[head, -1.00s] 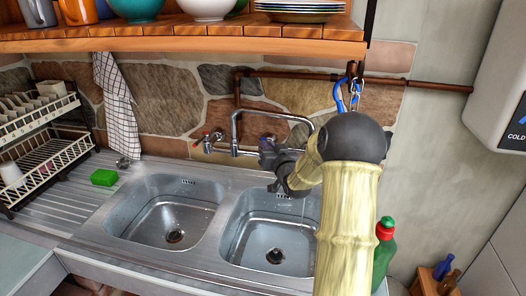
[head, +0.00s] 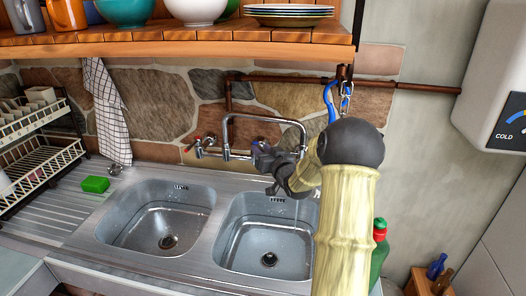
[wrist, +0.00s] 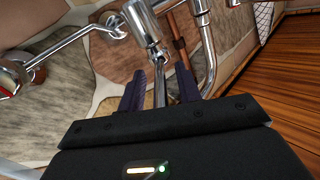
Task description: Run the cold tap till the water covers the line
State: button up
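The chrome mixer tap (head: 228,130) is on the stone wall behind the sink, with a red-marked handle (head: 196,141) at its left. Its spout arches right over the right basin (head: 240,245). A thin, faint stream of water (head: 297,210) falls into that basin, and its dark drain (head: 269,260) shows. I cannot make out a line or the water level. My gripper (head: 262,150) is at the right end of the tap, hiding the handle there. In the wrist view, my gripper's fingers (wrist: 161,88) stand apart on either side of a chrome tap part (wrist: 160,78).
A wooden shelf (head: 200,38) with bowls and plates hangs above. A blue hook and chain (head: 343,98) hang right of the tap. A dish rack (head: 40,150), green sponge (head: 95,184) and left basin (head: 130,230) are leftward. A green bottle (head: 379,252) stands right.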

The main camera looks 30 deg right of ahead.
jog(key=s+b, duration=0.3)
jog(key=s, duration=1.4)
jog(key=shift+s, duration=0.2)
jog(key=shift+d, duration=0.1)
